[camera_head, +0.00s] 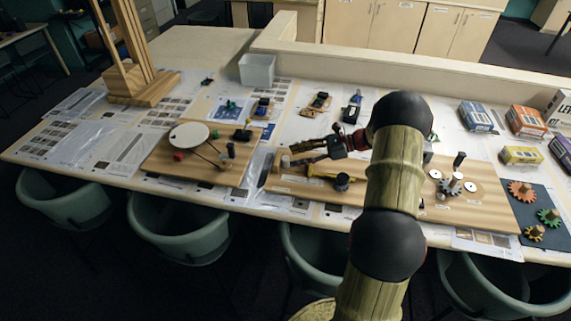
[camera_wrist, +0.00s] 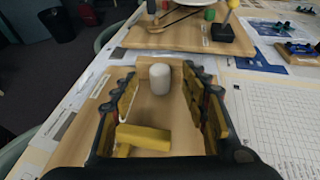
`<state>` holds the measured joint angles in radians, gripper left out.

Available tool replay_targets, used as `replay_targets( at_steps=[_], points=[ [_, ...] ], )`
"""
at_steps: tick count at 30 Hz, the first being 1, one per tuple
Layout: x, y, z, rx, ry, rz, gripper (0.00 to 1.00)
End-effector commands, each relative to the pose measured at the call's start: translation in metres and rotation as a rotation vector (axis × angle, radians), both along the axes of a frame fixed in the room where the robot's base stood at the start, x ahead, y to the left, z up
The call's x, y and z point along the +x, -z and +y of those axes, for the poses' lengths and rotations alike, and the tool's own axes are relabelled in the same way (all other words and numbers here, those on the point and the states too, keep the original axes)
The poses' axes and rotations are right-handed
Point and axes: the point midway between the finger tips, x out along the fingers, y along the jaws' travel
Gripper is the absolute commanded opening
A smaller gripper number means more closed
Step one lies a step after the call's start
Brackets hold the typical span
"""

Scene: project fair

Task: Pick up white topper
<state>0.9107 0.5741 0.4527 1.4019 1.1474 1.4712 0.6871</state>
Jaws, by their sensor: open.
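The white topper (camera_wrist: 160,79) is a small rounded cylinder standing upright on a wooden board (camera_wrist: 152,108). In the wrist view it stands between the tips of my open gripper (camera_wrist: 165,84), with gaps on both sides. In the head view my gripper (camera_head: 294,154) reaches left, low over the left end of the board (camera_head: 370,193). The topper shows there as a small pale shape (camera_head: 285,161) by the fingertips. A yellow block (camera_wrist: 143,138) lies nearer my palm, between the fingers.
Another wooden board with a white disc (camera_head: 189,135) lies to the left. Gears (camera_head: 521,191) and small boxes (camera_head: 475,117) are at the right. Green chairs (camera_head: 180,228) line the front edge. Papers cover much of the table.

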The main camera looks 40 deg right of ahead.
Motion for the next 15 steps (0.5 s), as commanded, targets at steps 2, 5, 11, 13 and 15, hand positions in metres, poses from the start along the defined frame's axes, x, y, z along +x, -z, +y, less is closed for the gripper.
replay_targets(
  at_steps=[2,5,11,13,15],
  points=[
    [0.007,0.007,0.011,0.001,-0.004,0.001,0.45],
    [0.013,0.009,0.018,0.0,-0.002,0.001,0.45],
    [0.014,0.009,0.019,0.0,-0.001,0.0,0.45],
    [0.014,0.009,0.019,0.0,-0.001,0.0,0.43],
    [0.014,0.009,0.019,0.0,-0.001,0.0,0.39]
  ],
)
